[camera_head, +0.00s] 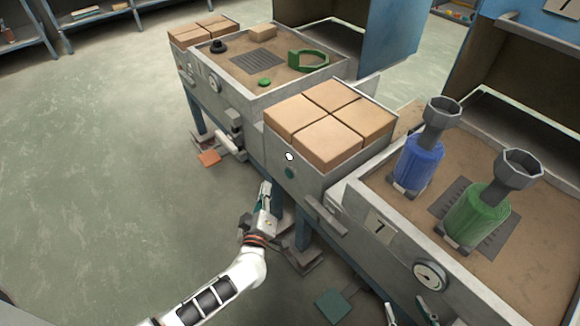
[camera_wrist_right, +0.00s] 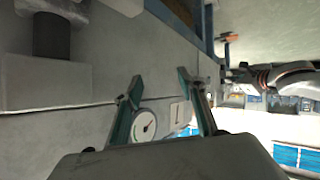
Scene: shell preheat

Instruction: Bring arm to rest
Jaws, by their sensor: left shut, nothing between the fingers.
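My left arm reaches in from the bottom of the head view. Its gripper (camera_head: 265,195) is shut and empty, in front of the bench's front side, below the block of tan bricks. My right gripper (camera_head: 411,310) shows only its fingertips at the bottom edge of the head view. In the right wrist view the right gripper (camera_wrist_right: 158,86) has its two fingers apart with nothing between them. It is in front of a grey panel with a round gauge (camera_wrist_right: 144,125). My left arm (camera_wrist_right: 280,75) shows at the right of that view.
The right bench bears a blue canister (camera_head: 418,163) and a green canister (camera_head: 476,214), both upright with grey tops. Tan bricks (camera_head: 330,145) fill the middle box. Open floor (camera_head: 90,170) lies at the left.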

